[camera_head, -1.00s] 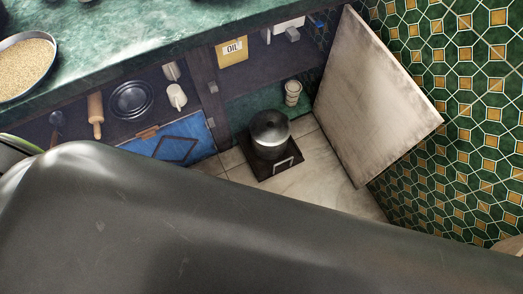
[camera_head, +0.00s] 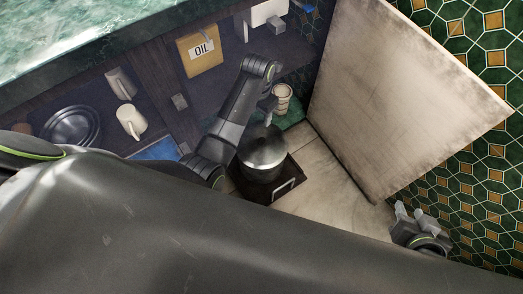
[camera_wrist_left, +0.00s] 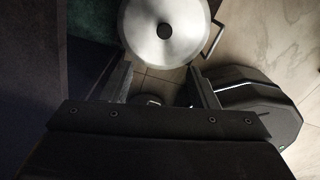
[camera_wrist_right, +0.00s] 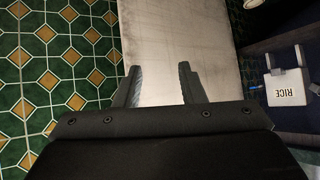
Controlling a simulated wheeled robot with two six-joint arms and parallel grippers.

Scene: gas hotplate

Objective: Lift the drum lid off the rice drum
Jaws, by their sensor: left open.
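The drum lid (camera_head: 263,146) is a round silvery disc on top of the dark rice drum (camera_head: 262,173), which stands low by the cupboard. My left gripper (camera_head: 268,110) is above the lid's far side, open and empty. In the left wrist view the lid (camera_wrist_left: 180,45) with its dark round knob (camera_wrist_left: 163,31) lies ahead of the spread fingers (camera_wrist_left: 162,85), apart from them. My right gripper (camera_head: 410,213) is at the lower right near the pale board; its fingers (camera_wrist_right: 161,80) are apart and empty in the right wrist view.
The drum stands on a dark base (camera_head: 285,187) with a metal handle. A large pale board (camera_head: 390,90) leans at the right before the tiled wall. Floor tiles are clear beside the drum.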

